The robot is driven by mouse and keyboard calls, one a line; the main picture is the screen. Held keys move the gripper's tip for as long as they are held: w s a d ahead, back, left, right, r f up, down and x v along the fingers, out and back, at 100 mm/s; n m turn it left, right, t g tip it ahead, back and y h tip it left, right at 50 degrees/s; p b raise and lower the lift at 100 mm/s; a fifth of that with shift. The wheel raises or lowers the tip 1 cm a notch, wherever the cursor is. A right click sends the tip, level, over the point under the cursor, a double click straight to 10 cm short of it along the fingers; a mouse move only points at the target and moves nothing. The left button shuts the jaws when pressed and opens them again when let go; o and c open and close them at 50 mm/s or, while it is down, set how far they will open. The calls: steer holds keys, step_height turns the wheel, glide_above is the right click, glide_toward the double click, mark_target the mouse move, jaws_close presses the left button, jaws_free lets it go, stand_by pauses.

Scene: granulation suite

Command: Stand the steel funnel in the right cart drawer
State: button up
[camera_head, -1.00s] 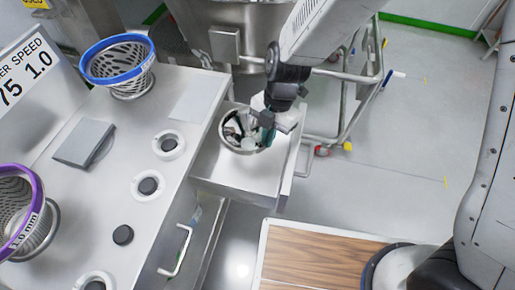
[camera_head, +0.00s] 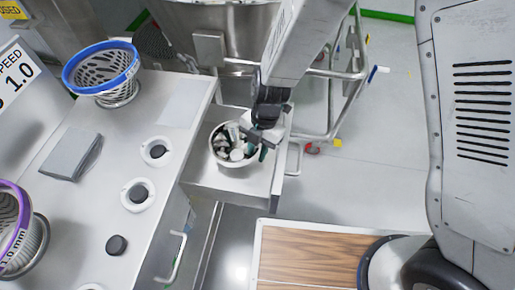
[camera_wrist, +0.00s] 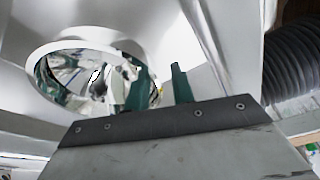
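The steel funnel (camera_head: 215,157) stands in the open cart drawer (camera_head: 265,190), its wide round mouth facing up. Its shiny inside is full of reflections. It also shows in the wrist view (camera_wrist: 60,47), at the left. My gripper (camera_head: 258,154) is at the funnel's right rim, pointing down. Its two green fingers (camera_wrist: 160,90) stand apart with a gap between them. The left finger overlaps the rim in the wrist view. I cannot tell whether it touches. The funnel's lower end is hidden.
The steel bench (camera_head: 95,190) at the left holds a blue-rimmed sieve basket (camera_head: 100,68), a purple-rimmed one (camera_head: 15,235), a grey block (camera_head: 73,153) and several round knobs. A tubular frame (camera_head: 331,100) stands behind the drawer. A wood-topped surface (camera_head: 310,255) lies in front.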

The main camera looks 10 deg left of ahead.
steer(key=v, duration=1.2)
steer(key=shift+r, duration=0.2)
steer(key=shift+w, duration=0.1)
